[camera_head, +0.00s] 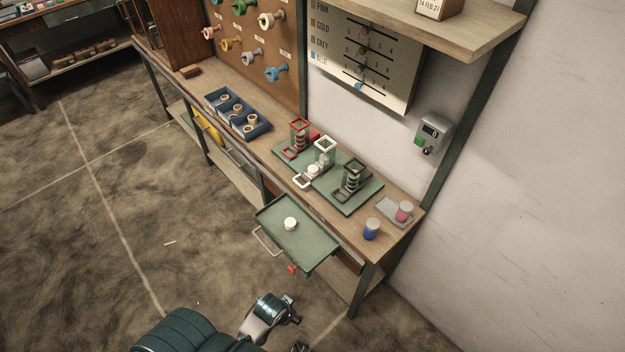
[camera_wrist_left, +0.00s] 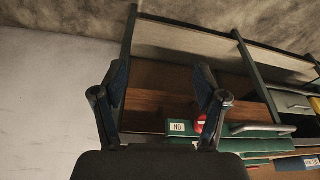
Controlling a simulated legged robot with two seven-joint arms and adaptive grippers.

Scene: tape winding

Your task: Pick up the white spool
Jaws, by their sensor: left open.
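A small white spool (camera_head: 290,223) sits on the green pulled-out tray (camera_head: 318,245) at the front of the workbench, in the head view. A white frame stand (camera_head: 325,146) with a white round piece (camera_head: 313,170) at its base stands on the bench behind it. My left arm comes in at the bottom of the head view, below and apart from the tray; its fingers are hard to make out there. In the left wrist view my left gripper (camera_wrist_left: 162,85) is open, with nothing between its fingers. The spool is not discernible in that view. My right gripper is not in view.
A red frame stand (camera_head: 299,126) and a dark one (camera_head: 354,170) flank the white stand. A blue jar (camera_head: 371,229) and a pink jar (camera_head: 404,212) stand at the bench's right end. Blue bins (camera_head: 262,127) lie left. The tray handle (camera_head: 262,244) sticks out over open floor.

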